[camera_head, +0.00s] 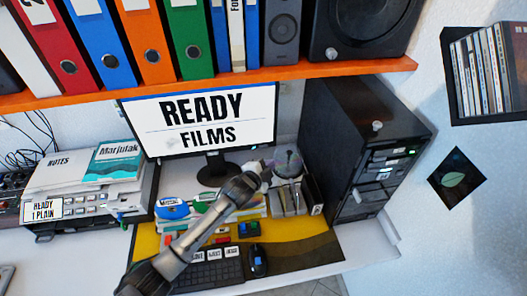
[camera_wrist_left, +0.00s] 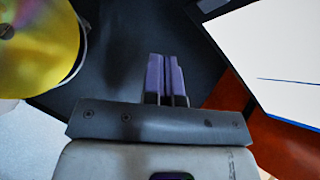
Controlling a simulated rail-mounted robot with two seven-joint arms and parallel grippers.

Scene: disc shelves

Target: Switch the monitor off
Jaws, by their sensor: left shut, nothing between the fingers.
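The monitor (camera_head: 207,118) stands under the orange shelf. Its screen is lit white and reads "READY FILMS". The lit screen also shows at the right in the left wrist view (camera_wrist_left: 275,60). My left arm reaches up from the lower left in the head view. My left gripper (camera_head: 268,166) is close to the monitor's lower right corner; I cannot tell whether it touches. In the left wrist view the purple fingers (camera_wrist_left: 165,75) are together with nothing between them. I cannot make out a power button on the monitor. My right gripper is out of view.
A black computer tower (camera_head: 345,150) stands right of the monitor. A grey rounded object (camera_head: 289,164) is beside my left gripper. Keyboard (camera_head: 210,272) and mouse (camera_head: 257,262) lie in front. The orange shelf (camera_head: 300,72) hangs above. A shiny yellow disc (camera_wrist_left: 40,45) shows in the wrist view.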

